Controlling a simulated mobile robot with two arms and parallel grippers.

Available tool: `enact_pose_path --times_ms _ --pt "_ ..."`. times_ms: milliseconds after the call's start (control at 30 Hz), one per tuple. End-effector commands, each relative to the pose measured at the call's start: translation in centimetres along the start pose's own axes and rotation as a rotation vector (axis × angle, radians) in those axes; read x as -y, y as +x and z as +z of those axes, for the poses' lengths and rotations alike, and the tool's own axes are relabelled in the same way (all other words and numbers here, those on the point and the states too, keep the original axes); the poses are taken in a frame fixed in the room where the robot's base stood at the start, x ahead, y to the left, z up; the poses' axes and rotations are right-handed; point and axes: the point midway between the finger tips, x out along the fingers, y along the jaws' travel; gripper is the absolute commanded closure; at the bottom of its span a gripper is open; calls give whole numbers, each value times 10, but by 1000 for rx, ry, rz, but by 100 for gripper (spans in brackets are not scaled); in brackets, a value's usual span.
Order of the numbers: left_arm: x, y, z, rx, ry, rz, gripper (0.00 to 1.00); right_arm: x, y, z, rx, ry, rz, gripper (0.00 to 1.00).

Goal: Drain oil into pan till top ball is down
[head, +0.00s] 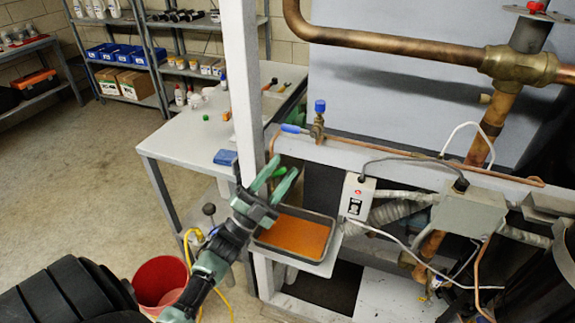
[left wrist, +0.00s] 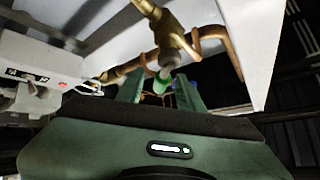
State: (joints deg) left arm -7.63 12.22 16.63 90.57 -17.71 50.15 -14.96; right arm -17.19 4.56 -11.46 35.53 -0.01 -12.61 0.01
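The shallow dark pan (head: 333,245) holds orange-brown oil (head: 297,234) and sits on a light shelf below the rack's beam. My left gripper (head: 286,167) is above the pan's back left side, its two fingers spread apart. In the left wrist view, the fingers (left wrist: 160,84) stand on either side of a bright green ring or cap (left wrist: 162,87) on a pale stem below a brass valve (left wrist: 170,40). A gap seems to show on both sides, and I cannot tell whether they touch. My right gripper is not in view. I cannot make out a sight glass or balls.
A blue-capped valve (head: 318,120) with a blue lever stands on the beam. A white switch box (head: 357,196) and grey conduit are right of the pan. A white post (head: 242,80) stands behind my left gripper. A red bucket (head: 160,280) and yellow cord are on the floor.

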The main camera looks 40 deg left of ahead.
Motion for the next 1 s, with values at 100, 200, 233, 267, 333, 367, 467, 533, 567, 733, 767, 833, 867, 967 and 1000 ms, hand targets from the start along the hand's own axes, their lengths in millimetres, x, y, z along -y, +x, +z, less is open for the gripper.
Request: enact_pose_path --times_ms 100,200,233,267,333,367,467,533,567,733,767,833,867,967,1000 --pt "-2 -24 1 1 -1 1 63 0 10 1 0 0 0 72" --pt "-2 -36 1 2 0 1 63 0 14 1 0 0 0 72" --pt "-2 -39 1 1 0 0 63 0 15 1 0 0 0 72" --pt "-1 -41 1 0 0 0 63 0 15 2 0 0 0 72" --pt "-1 -44 0 0 -1 0 63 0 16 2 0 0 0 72" --pt "-1 -45 0 1 -1 0 63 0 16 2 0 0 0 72" --pt "0 -46 0 0 -1 0 63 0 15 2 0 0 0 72" --pt "0 -45 0 0 -1 -1 63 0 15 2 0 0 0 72" --pt "0 -45 0 0 -1 -1 63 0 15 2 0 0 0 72" --pt "0 -45 0 0 -1 -1 63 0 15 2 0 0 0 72" --pt "0 -45 0 0 -1 -1 63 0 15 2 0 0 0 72" --pt "0 -45 0 0 -1 -1 63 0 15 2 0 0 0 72" --pt "0 -45 0 0 -1 -1 63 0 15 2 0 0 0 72" --pt "0 -45 0 0 -1 -1 63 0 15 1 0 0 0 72" --pt "0 -45 0 1 -1 -1 63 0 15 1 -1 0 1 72"
